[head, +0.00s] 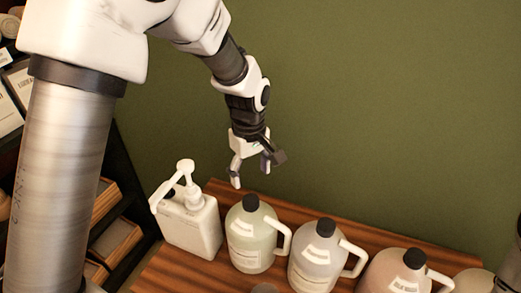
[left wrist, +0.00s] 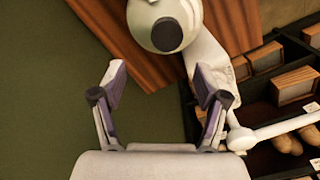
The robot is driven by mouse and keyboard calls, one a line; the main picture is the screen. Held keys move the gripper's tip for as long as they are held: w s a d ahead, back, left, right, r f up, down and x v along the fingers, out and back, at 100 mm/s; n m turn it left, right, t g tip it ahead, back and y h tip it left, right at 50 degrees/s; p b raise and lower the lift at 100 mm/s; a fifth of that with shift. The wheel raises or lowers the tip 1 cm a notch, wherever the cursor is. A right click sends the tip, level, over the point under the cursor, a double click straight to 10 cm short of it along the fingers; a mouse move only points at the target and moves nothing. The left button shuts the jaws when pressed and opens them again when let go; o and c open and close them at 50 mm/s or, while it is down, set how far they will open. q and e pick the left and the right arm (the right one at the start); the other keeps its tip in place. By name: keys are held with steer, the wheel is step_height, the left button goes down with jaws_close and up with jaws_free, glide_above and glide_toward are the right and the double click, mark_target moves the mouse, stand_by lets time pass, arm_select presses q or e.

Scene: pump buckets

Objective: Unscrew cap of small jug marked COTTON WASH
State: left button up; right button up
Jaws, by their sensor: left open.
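Several jugs with dark caps stand in a row on a wooden table (head: 160,272). They are a pale green jug (head: 250,240), a greyish jug (head: 318,262) and a pinkish jug (head: 395,275). Their label text is too small to read, so I cannot tell which is COTTON WASH. My left gripper (head: 251,174) is open and empty, above and behind the green jug's dark cap (head: 250,202). In the left wrist view a dark cap (left wrist: 167,35) on a pale jug shows beyond the open fingers (left wrist: 160,76), apart from them. My right gripper is not in view.
A white pump container (head: 192,222) stands left of the green jug; its spout (left wrist: 275,131) shows beside the fingers in the left wrist view. Dark shelves with wooden boxes (head: 118,240) are at the left. A green wall (head: 400,100) rises behind the table.

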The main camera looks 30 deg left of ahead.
mark_target(251, 198)
arm_select(q)
steer(key=s+f, duration=0.1)
steer(key=s+f+p, duration=0.1)
steer(key=f, duration=0.1)
steer(key=shift+d+f, duration=0.15)
steer(key=shift+d, duration=0.25)
steer(key=f, duration=0.2)
steer(key=w+f+p, duration=0.1)
steer(key=f, duration=0.1)
steer(key=shift+a, duration=0.35)
steer(key=shift+w+f, duration=0.1)
steer(key=shift+s+d+r, duration=0.2)
steer(key=shift+s, duration=0.05)
steer(key=shift+c, duration=0.4)
steer(key=shift+s, duration=0.15)
steer(key=c, duration=1.1)
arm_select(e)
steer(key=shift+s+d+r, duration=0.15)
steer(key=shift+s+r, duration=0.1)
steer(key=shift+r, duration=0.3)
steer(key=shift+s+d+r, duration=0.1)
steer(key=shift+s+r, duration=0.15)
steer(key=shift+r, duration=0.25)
